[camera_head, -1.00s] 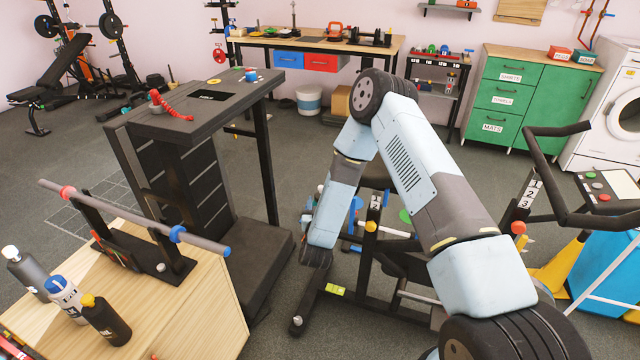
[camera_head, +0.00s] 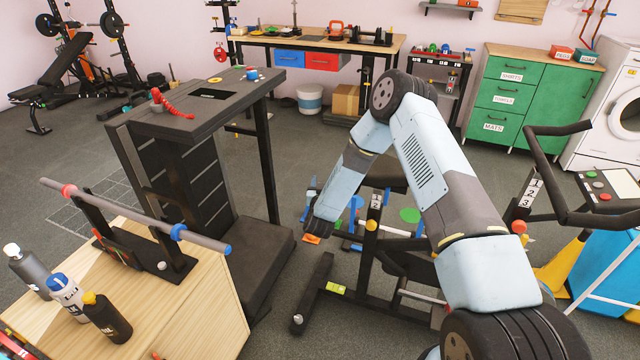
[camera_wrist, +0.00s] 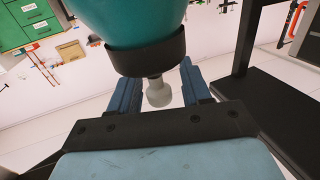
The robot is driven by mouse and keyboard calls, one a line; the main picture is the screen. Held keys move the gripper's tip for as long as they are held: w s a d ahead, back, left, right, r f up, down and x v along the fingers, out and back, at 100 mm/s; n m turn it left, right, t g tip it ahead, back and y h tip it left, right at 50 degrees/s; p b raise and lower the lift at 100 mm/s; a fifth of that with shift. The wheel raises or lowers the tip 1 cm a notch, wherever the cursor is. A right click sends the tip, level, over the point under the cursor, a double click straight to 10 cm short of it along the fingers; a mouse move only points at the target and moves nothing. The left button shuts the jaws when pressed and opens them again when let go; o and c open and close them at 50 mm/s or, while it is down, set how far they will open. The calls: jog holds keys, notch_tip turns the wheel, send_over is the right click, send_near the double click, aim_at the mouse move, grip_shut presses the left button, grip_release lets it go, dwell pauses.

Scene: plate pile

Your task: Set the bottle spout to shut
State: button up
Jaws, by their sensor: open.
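In the wrist view, a teal bottle (camera_wrist: 130,18) with a black collar (camera_wrist: 148,56) fills the top. A pale spout (camera_wrist: 158,95) on a short stem points from the collar toward my wrist. My gripper (camera_wrist: 160,80) is open, with one blue finger on each side of the spout. I cannot tell whether either finger touches it, and the collar partly hides the fingertips. In the head view my gripper (camera_head: 312,190) is small, near the exercise bike's frame. The teal bottle cannot be made out there.
The exercise bike (camera_head: 395,262) stands below and right of my gripper. A black treadmill (camera_head: 262,258) stands close on the left. A wooden box (camera_head: 205,300) at front left carries a bar stand and several bottles (camera_head: 108,318). Grey floor is open behind the treadmill.

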grip_shut()
dwell(0.3)
jog(key=shift+f, duration=0.8)
grip_release()
jog(key=s, duration=1.3)
jog(key=shift+s+a, duration=0.25)
jog(key=shift+s, duration=0.15)
jog(key=shift+s+f, duration=0.1)
